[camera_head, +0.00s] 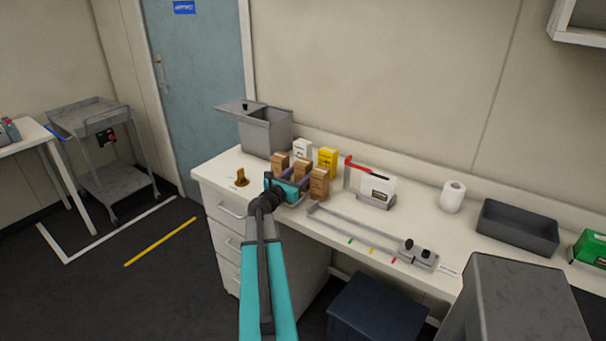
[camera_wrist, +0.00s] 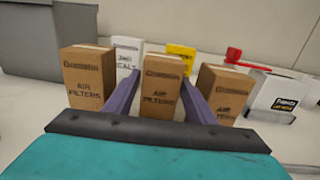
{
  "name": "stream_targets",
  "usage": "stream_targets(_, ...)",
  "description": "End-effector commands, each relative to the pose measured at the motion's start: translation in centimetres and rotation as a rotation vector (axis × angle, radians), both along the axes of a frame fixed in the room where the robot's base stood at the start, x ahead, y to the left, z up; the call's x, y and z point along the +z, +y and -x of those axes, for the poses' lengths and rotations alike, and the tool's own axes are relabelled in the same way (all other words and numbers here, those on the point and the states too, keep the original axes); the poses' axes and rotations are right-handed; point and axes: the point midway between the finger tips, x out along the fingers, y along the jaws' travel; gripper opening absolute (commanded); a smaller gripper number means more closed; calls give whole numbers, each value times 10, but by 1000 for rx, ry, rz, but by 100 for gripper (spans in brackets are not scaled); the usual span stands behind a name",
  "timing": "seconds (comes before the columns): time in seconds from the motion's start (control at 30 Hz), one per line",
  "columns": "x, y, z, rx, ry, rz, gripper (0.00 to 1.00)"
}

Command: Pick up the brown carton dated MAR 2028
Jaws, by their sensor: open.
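Three brown cartons marked AIR FILTERS stand upright in the wrist view: a left one (camera_wrist: 89,79), a middle one (camera_wrist: 160,88) and a right one (camera_wrist: 221,92). No date can be read on any of them. In the head view they show as the left (camera_head: 280,163), middle (camera_head: 302,169) and right (camera_head: 319,184) cartons. My gripper (camera_wrist: 158,95) is open, with its two purple fingers on either side of the middle carton. I cannot tell whether they touch it. My gripper hides the middle carton's lower part in the head view.
A white box (camera_head: 302,149) and a yellow box (camera_head: 328,161) stand behind the cartons. A long metal rail fixture (camera_head: 360,232) lies in front.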

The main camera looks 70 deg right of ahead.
Motion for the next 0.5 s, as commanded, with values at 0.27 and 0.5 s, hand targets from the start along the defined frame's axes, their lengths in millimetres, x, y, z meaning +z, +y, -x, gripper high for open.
stream_targets(0.27, -1, -16, 3, 0, 1, 0, 50)
stream_targets(0.5, -1, -16, 4, 0, 1, 0, 50)
